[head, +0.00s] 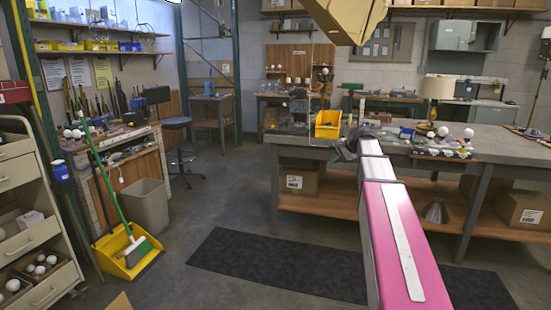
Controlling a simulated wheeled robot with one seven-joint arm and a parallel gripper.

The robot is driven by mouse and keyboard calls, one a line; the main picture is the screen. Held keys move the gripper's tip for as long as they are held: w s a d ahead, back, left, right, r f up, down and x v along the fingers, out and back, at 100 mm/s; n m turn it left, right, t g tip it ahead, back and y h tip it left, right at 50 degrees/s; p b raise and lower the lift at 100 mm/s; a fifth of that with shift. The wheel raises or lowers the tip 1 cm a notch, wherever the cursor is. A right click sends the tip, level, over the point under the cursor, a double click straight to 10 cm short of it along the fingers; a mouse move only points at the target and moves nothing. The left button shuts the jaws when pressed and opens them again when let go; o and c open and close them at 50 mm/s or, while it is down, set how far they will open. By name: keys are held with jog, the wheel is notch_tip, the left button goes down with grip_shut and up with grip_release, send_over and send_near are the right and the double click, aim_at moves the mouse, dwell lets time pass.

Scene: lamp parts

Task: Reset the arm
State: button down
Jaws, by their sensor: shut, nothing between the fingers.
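My arm reaches from the bottom right toward the grey workbench (490,142). My gripper (344,150) is at its far end, small and dark, in front of the bench's left part. It looks shut and empty; its fingers are hard to make out. A table lamp with a beige shade (437,88) stands on the bench to the right of the gripper. White bulbs lie near it, one of them at the right (468,133). A yellow bin (328,124) stands on the bench just behind the gripper.
A metal cone shade (435,212) and cardboard boxes (522,209) sit on the bench's lower shelf. A dark mat (280,264) lies on open floor. At left are a drawer cabinet (28,235), a grey waste bin (146,206), a yellow dustpan (117,257) and a broom (107,185).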

jog(key=s+a+f+n+g+h, duration=0.2)
jog(key=s+f+n, duration=0.3)
jog(key=s+f, duration=1)
jog(key=s+a+f+n+g+h, duration=0.3)
jog(key=s+a+f+n, duration=0.2)
jog(key=s+f, duration=1.1)
jog(key=shift+s+a+f+n+g+h, duration=0.3)
jog(key=shift+f+n+h, duration=0.1)
jog(key=shift+f+n, duration=0.35)
jog(key=shift+w, duration=0.15)
